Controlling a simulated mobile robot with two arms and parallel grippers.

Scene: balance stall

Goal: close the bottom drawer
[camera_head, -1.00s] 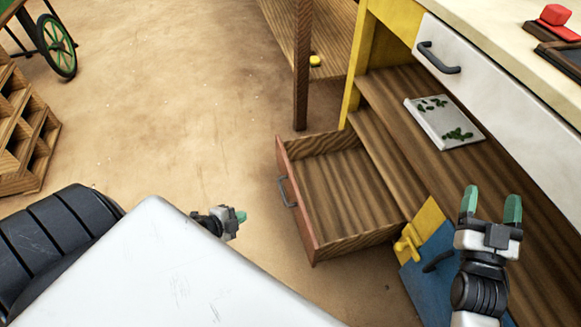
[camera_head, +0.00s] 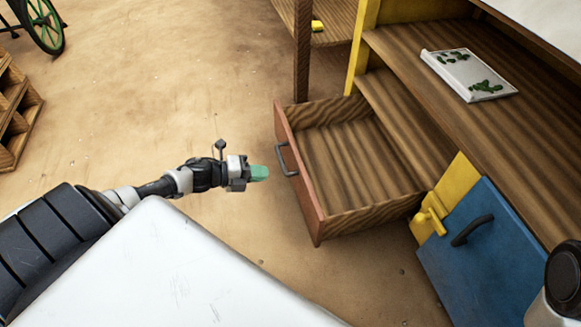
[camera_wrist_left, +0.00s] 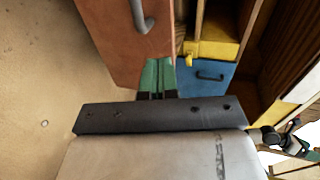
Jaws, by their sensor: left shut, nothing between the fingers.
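The bottom drawer (camera_head: 345,180) is pulled out and empty, with wooden walls and a reddish-brown front. Its grey handle (camera_head: 287,159) is on that front, which faces left. My left gripper (camera_head: 259,173) is shut and empty, just left of the drawer front and close to the handle, with a small gap in the head view. In the left wrist view, the green fingertips (camera_wrist_left: 157,78) are together beside the drawer front (camera_wrist_left: 125,40), and the handle (camera_wrist_left: 140,15) is above them. Whether they touch the front I cannot tell. My right gripper is out of the head view.
A blue door (camera_head: 480,250) with a dark handle and a yellow latch (camera_head: 430,218) is right of the drawer. A white book-like panel with green leaf shapes (camera_head: 468,74) lies on the shelf. A wooden post (camera_head: 302,50) stands behind.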

